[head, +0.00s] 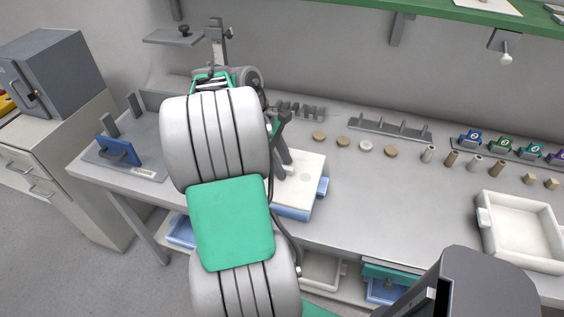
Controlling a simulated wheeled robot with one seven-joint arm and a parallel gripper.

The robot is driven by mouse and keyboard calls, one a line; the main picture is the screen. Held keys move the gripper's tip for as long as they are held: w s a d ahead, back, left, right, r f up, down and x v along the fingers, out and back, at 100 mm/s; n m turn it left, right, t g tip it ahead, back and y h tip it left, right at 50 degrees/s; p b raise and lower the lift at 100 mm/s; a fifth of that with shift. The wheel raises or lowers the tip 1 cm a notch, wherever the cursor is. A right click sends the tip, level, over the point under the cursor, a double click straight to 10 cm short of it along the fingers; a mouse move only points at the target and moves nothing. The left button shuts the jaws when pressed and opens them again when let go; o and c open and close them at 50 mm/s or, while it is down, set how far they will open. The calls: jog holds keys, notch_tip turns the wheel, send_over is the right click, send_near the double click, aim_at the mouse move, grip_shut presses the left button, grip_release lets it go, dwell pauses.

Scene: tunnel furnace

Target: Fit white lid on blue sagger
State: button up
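The white lid (308,172) is a flat pale slab right of my arm, near the middle of the bench. The blue sagger (323,187) is directly beneath it, showing as a blue lug at the right and a blue strip along the front. The lid covers most of the sagger's top; I cannot tell whether it is fully seated. My gripper (285,152) shows as dark parts close above the lid's left side. My arm hides the left of the lid and sagger and much of the gripper, so its opening and any hold are unclear.
A white square tray (489,236) stands at the bench's right. Several small discs (391,151) and cylinders (428,154) line the back, near a grey rack (390,128). A grey fixture with a blue plate (119,150) is at left. The bench between lid and tray is clear.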

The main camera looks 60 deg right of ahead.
jog(key=p+v, duration=0.3)
jog(key=v, duration=0.5)
jog(key=shift+p, duration=0.35)
